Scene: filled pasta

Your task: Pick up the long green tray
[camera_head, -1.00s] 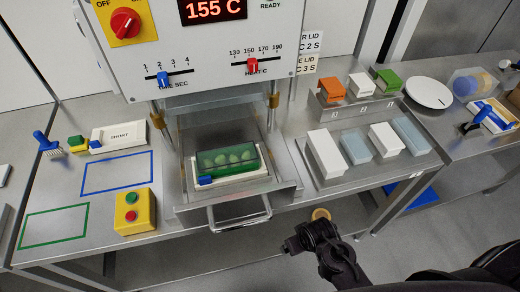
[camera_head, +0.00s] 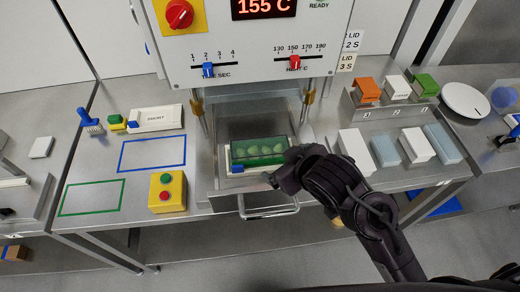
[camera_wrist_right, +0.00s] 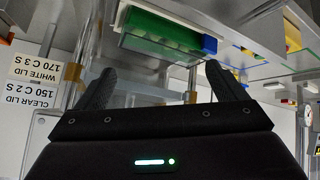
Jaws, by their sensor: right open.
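The long green tray (camera_head: 258,160) holds several pale green pasta pieces under a clear film or lid. It sits in a white holder in the pulled-out drawer of the machine, with a blue block (camera_head: 237,169) at its front left corner. It also shows in the right wrist view (camera_wrist_right: 160,45), beyond the fingers. My right gripper (camera_head: 279,179) is at the front right of the tray. In the right wrist view its two fingers (camera_wrist_right: 160,76) are spread with nothing between them. Whether a finger touches the holder cannot be told. My left gripper is not in view.
The heated machine (camera_head: 245,45) stands over the back of the drawer. The drawer's handle (camera_head: 268,208) sticks out in front. A yellow button box (camera_head: 167,191) is to the left. White and bluish blocks (camera_head: 385,150) stand to the right. Blue and green outlines mark clear bench.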

